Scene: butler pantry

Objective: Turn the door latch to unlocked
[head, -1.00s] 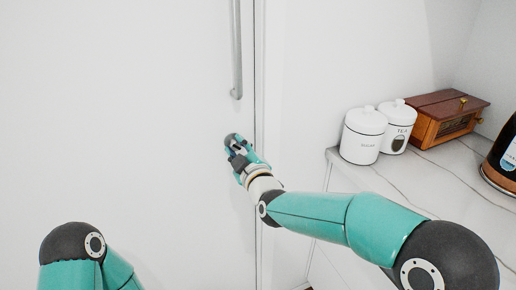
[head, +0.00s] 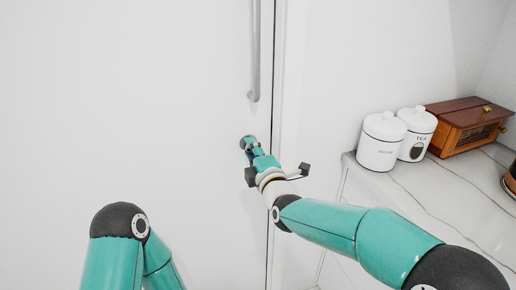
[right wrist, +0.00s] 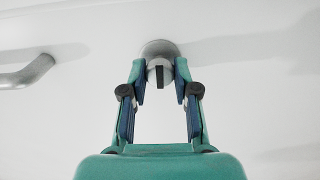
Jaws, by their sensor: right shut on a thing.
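The door latch (head: 246,141) is a small round grey fitting on the white door (head: 130,90), below the long handle. In the right wrist view the latch (right wrist: 158,47) shows a round base and a knob with a narrow dark tab lined up with my gripper. My right gripper (head: 255,152) is at the latch, seen nearly edge-on in the head view. In the right wrist view its two fingers (right wrist: 161,70) are shut on the knob, one on each side. Only a bent part of my left arm shows at lower left; its gripper is out of view.
A vertical grey bar handle (head: 254,50) is above the latch, and the door's edge gap runs just right of it. A marble counter (head: 410,195) at the right bears two white canisters (head: 381,140) and a wooden box (head: 468,125). The door's left side is clear.

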